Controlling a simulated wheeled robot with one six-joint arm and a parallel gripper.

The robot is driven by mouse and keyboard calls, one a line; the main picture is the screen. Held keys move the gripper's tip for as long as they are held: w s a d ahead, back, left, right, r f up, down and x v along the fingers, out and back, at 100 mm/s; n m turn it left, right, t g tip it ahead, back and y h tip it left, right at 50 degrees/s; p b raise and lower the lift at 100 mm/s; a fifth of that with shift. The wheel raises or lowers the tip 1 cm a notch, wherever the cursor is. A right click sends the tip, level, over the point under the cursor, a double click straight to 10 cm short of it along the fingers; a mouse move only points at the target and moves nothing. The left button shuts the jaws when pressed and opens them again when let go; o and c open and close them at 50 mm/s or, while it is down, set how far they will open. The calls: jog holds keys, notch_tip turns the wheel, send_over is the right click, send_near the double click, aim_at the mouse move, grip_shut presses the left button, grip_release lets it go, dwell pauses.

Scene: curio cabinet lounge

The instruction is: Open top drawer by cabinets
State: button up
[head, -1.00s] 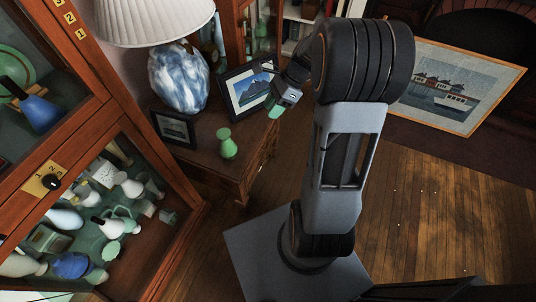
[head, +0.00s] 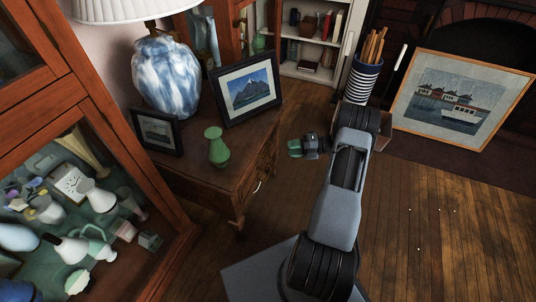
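A small dark wooden side table (head: 215,187) stands between the glass-fronted cabinets. Its drawer front (head: 262,165) faces right and is seen at a steep angle. A pale curved handle (head: 257,187) shows on that front. The drawers look closed, and the upper one's details are hard to make out. My gripper (head: 295,149), with green fingertips, hangs in the air to the right of the drawer front, pointing left towards it and apart from it. It holds nothing that I can see. The gap between its fingers is too small to judge.
A blue-white lamp (head: 168,76), a green vase (head: 217,147) and two picture frames (head: 246,90) (head: 158,132) stand on the table. A glass cabinet (head: 150,225) fills the left. A striped holder (head: 361,82) and a leaning painting (head: 462,98) stand behind. Floor at right is clear.

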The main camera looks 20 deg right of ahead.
aim_at(268, 151)
jog(key=b+x, duration=0.2)
jog(key=x, duration=0.8)
jog(key=shift+a+f, duration=0.1)
jog(key=shift+a, duration=0.05)
jog(key=shift+c, duration=0.3)
grip_shut()
